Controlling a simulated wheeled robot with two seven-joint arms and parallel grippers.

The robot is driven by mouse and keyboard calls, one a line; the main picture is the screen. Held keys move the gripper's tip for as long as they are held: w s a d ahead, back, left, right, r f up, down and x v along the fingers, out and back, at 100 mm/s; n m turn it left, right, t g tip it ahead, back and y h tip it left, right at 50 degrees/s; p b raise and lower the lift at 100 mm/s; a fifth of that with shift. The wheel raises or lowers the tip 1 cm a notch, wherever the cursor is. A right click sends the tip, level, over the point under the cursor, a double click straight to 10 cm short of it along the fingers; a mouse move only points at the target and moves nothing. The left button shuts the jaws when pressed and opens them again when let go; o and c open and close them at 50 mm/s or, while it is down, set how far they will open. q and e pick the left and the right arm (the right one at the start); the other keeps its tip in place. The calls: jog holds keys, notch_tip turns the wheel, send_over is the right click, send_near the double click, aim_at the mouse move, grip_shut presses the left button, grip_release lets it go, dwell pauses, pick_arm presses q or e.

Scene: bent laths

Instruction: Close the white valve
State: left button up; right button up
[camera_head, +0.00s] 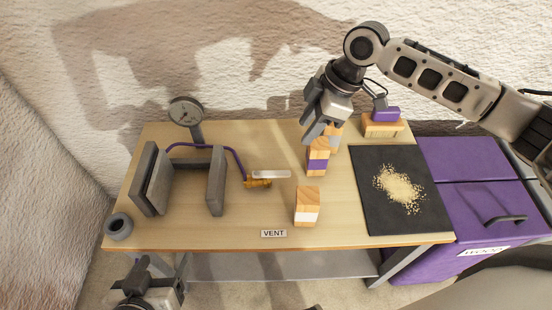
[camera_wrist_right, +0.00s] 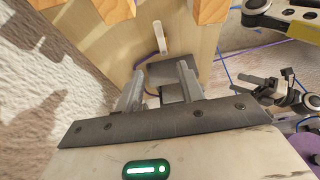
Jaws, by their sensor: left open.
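The white valve lever (camera_head: 272,174) lies roughly left to right on a brass valve body (camera_head: 257,184) near the middle of the workbench. A purple hose (camera_head: 236,158) runs to the body. The lever also shows in the right wrist view (camera_wrist_right: 153,38), beyond the fingers. My right gripper (camera_head: 316,126) hangs above the back of the bench, right of and behind the lever. Its fingers are apart and empty in the right wrist view (camera_wrist_right: 158,80). My left gripper (camera_head: 160,268) is open and empty in front of the bench's left front edge, away from the valve.
Block stacks (camera_head: 307,205) (camera_head: 317,158) stand right of the valve. A grey clamp (camera_head: 215,180) and a gauge (camera_head: 186,112) stand left. A VENT label (camera_head: 273,233) lies in front. A black mat (camera_head: 372,215) with pale shavings and a purple cabinet (camera_head: 470,200) are right.

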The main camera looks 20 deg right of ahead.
aim_at(275, 173)
jog(key=b+x, duration=0.1)
jog(key=x, duration=1.4)
jog(key=shift+a+f, duration=0.25)
grip_shut()
